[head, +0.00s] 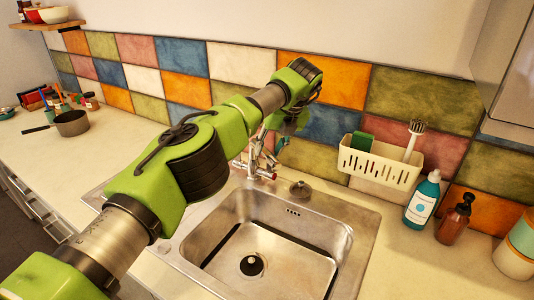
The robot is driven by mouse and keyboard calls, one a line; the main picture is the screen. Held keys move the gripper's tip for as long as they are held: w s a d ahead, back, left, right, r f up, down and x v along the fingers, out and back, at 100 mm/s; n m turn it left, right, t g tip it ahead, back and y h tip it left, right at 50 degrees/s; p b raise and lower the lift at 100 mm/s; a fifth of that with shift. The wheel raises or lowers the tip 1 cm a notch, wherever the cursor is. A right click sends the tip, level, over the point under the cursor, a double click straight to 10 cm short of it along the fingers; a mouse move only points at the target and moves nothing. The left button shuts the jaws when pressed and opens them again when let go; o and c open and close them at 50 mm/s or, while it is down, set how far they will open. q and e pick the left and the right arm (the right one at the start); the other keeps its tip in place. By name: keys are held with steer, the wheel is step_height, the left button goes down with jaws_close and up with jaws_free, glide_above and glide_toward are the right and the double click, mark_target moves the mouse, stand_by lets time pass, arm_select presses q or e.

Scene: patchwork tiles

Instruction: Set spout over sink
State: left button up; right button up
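The steel sink (262,240) is set in the pale worktop in front of me, empty, with a dark drain in its floor. The tap (262,172) stands behind the sink's back rim, with small red marks on its body. My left arm reaches across the sink from the left, and my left gripper (268,146) is right at the tap, pointing down. The spout is mostly hidden behind or among the gripper's fingers, so I cannot tell which way it points or whether the fingers hold it. My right gripper is not in view.
A teal bottle (422,200), a brown pump bottle (454,220) and a striped canister (518,250) stand further right. A saucepan (71,123) sits on the left worktop.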

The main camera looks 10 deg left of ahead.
arm_select(q)
steer(key=v, duration=0.8)
steer(key=shift+r, duration=0.2)
steer(key=shift+d, duration=0.1)
